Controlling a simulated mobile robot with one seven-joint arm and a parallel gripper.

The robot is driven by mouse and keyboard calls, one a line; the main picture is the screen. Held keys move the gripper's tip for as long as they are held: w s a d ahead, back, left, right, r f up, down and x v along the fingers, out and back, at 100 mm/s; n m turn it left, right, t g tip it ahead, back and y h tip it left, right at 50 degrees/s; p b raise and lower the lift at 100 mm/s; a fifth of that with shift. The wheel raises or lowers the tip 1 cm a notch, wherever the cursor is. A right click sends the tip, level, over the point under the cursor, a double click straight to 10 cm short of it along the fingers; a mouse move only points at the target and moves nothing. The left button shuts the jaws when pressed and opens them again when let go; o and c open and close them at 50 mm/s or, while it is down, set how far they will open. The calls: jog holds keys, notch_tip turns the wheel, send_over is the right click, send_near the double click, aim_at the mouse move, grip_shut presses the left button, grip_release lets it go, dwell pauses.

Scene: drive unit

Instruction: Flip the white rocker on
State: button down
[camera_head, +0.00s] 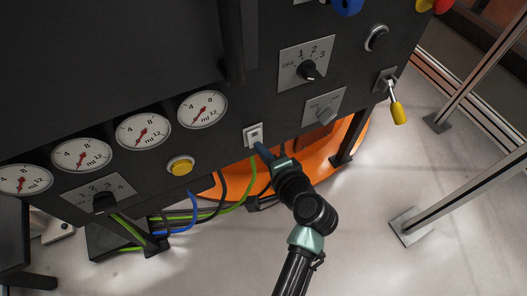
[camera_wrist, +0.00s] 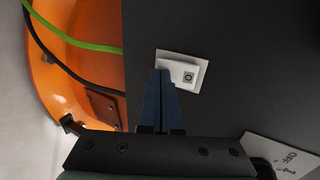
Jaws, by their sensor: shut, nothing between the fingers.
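The white rocker (camera_head: 254,134) sits in a pale square plate on the dark panel face, right of the yellow button. In the wrist view the rocker (camera_wrist: 187,75) shows at the upper middle, with a small dark square mark on its right part. My gripper (camera_head: 259,147) is shut and empty, with its blue fingertips at the rocker's lower edge. In the wrist view the fingertips (camera_wrist: 161,74) overlap the rocker's left part and hide some of it. I cannot tell whether they touch it.
A yellow button (camera_head: 180,166) and several gauges (camera_head: 203,109) lie left of the rocker. Green, blue and black cables (camera_head: 208,214) hang below the panel.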

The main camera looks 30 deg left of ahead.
jog(key=shift+f, duration=0.1)
jog(key=shift+w+a+y+b, duration=0.15)
jog(key=shift+y+b, duration=0.15)
jog(key=shift+b, duration=0.4)
jog(key=shift+r+p, duration=0.9)
